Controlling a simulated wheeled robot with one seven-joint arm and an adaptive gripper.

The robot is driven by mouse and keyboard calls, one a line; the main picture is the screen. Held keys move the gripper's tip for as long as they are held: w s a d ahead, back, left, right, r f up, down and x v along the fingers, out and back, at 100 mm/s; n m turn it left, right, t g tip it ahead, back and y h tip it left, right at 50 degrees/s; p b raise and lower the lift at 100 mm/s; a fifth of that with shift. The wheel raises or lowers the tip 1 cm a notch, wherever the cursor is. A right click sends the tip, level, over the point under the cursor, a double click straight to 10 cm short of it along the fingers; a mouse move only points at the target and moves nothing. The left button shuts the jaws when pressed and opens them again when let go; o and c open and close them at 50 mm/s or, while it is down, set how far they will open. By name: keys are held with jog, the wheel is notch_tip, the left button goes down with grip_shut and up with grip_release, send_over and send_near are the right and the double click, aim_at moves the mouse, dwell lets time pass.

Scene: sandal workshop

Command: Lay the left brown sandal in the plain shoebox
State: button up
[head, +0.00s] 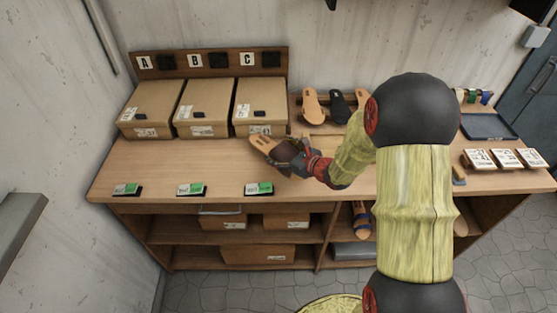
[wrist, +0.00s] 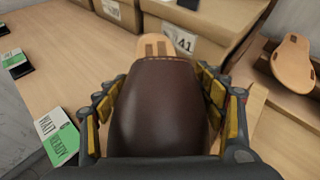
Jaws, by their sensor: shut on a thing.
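A brown sandal (head: 264,146) with a tan sole and a wide dark brown strap is held above the bench, in front of the right-hand box. My gripper (head: 292,160) is shut on it. In the wrist view the strap (wrist: 160,100) fills the space between the yellow-padded fingers, and the tan toe points at a box labelled 41 (wrist: 185,40). Three cardboard shoeboxes stand under the letters: A (head: 155,103), B (head: 207,102) and C (head: 259,98). They look closed, each with a small black piece on top. I cannot tell which is the plain one.
Tan (head: 312,106) and black (head: 338,107) sandal parts lean on a rack behind my arm. Green-and-white cards (head: 191,190) lie along the bench's front edge. A dark tray (head: 487,127) and white number tiles (head: 508,158) are at the right.

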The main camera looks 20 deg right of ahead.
jog(key=shift+w+a+f, duration=0.1)
jog(key=shift+w+f, duration=0.2)
jog(key=shift+w+f+b, duration=0.15)
jog(key=shift+f+b, duration=0.45)
jog(key=shift+f, duration=1)
jog(key=shift+f, duration=0.1)
jog(key=shift+f, duration=0.15)
jog(key=o, duration=1.5)
